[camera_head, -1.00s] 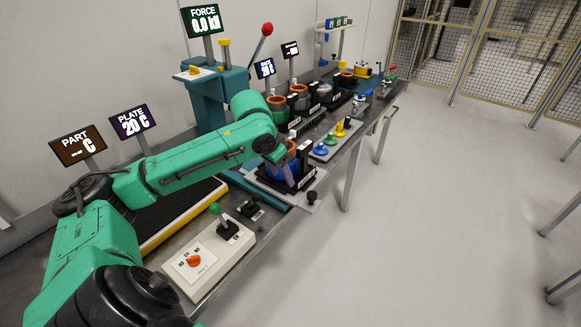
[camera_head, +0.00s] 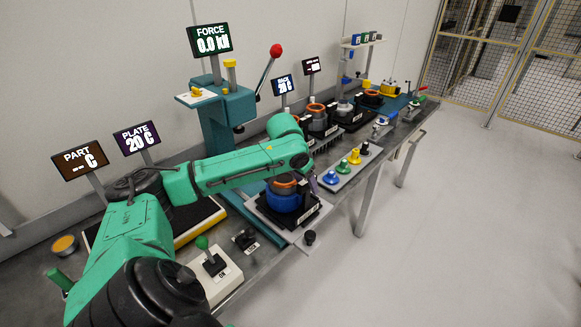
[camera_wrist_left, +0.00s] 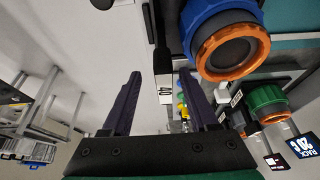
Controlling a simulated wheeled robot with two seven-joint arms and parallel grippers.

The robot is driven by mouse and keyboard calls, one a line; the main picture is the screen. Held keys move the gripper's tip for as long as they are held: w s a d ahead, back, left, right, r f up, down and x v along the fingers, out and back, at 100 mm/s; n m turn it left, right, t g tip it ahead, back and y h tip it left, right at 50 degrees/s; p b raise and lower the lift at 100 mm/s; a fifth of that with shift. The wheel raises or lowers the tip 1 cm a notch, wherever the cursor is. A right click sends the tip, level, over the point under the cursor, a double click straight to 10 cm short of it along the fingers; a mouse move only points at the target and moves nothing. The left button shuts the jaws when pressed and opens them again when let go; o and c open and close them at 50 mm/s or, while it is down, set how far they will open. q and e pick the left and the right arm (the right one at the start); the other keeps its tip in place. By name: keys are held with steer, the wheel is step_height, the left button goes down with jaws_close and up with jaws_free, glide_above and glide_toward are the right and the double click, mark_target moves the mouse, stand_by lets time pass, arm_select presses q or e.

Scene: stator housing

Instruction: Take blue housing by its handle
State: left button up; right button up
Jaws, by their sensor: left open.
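The blue housing (camera_head: 284,203) with an orange ring on top sits on a black base on the bench in the head view. In the left wrist view the blue housing (camera_wrist_left: 196,14) is at the upper right, cut off by the top edge. A black upright piece with a white label (camera_wrist_left: 164,88) stands beside it; I cannot tell if this is its handle. My left gripper (camera_wrist_left: 160,88) is open, its two dark purple fingers apart, with the labelled piece showing between them. In the head view the left gripper (camera_head: 313,183) is partly hidden behind its wrist, close beside the housing.
A plate with blue, green, yellow and black knobs (camera_head: 345,170) lies to the right. More orange-ringed housings (camera_head: 316,110) stand farther along the bench. A teal press (camera_head: 226,112) with a red-knobbed lever stands behind my arm. A lever box (camera_head: 214,270) is at the front. The floor at right is clear.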

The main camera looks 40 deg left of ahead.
mark_target(309, 190)
arm_select(q)
steer(key=x, duration=0.2)
steer(key=p+x, duration=0.1)
steer(key=x, duration=0.1)
steer(key=shift+w+a+f+p, duration=0.2)
steer(key=shift+w+p, duration=0.05)
steer(key=shift+p, duration=0.05)
steer(key=shift+f, duration=0.2)
steer(key=shift+c, duration=0.3)
jaws_close()
arm_select(e)
steer(key=shift+w+r, duration=0.9)
steer(key=shift+r, duration=0.05)
steer(key=shift+a, duration=0.1)
arm_select(q)
steer(key=shift+w+a+r, duration=0.1)
steer(key=shift+w+a, duration=0.05)
